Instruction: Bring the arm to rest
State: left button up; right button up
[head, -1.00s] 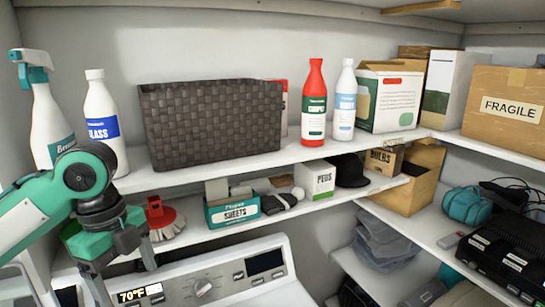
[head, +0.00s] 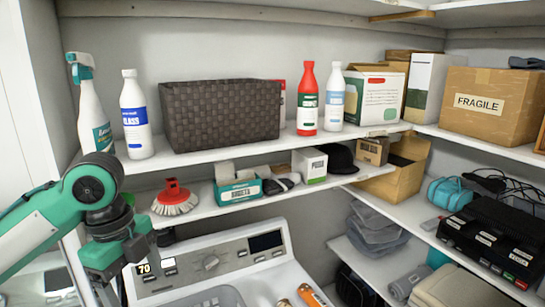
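My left arm comes in from the left, green and black, in the head view. Its gripper (head: 129,283) points down in front of the washing machine's control panel (head: 210,262), below the lower shelf. Its two dark fingers stand apart with nothing seen between them, though the tips are partly cut off or hard to make out. My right arm and gripper are not in view.
The upper shelf (head: 235,147) bears a spray bottle (head: 91,115), several other bottles, a dark woven basket (head: 220,115) and boxes. The lower shelf holds a red brush (head: 174,198) and a sheets box (head: 238,191), close to my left arm. A black device (head: 490,237) sits at right.

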pick_arm(q)
jog(key=s+d+f+n+t+h, duration=0.2)
jog(key=d+f+n, duration=0.3)
jog(key=f, duration=0.7)
jog(key=s+d+f+n+t+h, duration=0.15)
jog(key=d+f+n, duration=0.3)
jog(key=f, duration=0.85)
jog(key=s+a+f+n+y, duration=0.2)
jog(key=s+a+f+n, duration=0.35)
jog(key=s, duration=0.25)
jog(key=s+a+f+n+y, duration=0.3)
jog(key=s+a+f+n, duration=0.15)
jog(key=s+f, duration=0.2)
notch_tip(320, 180, down, 33)
jog(key=b, duration=0.5)
jog(key=s+a+f+g+b, duration=0.1)
jog(key=s+f+b, duration=0.1)
jog(key=s+f, duration=0.8)
jog(key=s+a+f+g+b, duration=0.1)
jog(key=s+f+b, duration=0.2)
jog(key=s+f, duration=0.7)
notch_tip(320, 180, down, 6)
jog(key=shift+a+f, duration=0.15)
jog(key=shift+a, duration=0.25)
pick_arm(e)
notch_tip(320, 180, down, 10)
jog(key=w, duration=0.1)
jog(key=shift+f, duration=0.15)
